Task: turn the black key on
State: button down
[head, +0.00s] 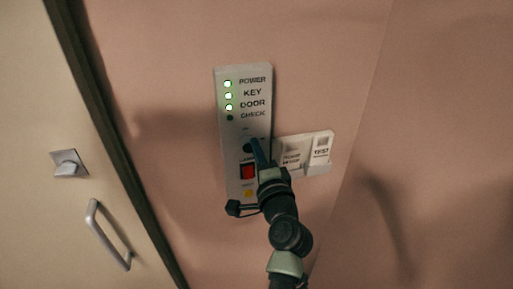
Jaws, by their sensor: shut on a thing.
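The light control panel (229,145) is upright on the pink wall in the head view. The black key (249,145) is in the panel's lock above the red switch, mostly hidden by my fingers. My gripper (257,150) reaches up from below and is shut on the key. The key's exact angle cannot be told. On the panel the POWER light (227,84), the KEY light (228,96) and the DOOR light (228,107) are green. The CHECK light (230,117) is dark.
A red switch (247,171) and a yellow spot (249,193) sit below the lock, close to my gripper. A cream door (50,230) with a metal handle (106,236) stands at left.

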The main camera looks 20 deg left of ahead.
jog(key=shift+f+m, duration=0.1)
jog(key=shift+m, duration=0.5)
jog(key=c, duration=1)
grip_release()
jog(key=shift+o, duration=0.2)
jog(key=b+v, duration=0.3)
jog(key=v, duration=1)
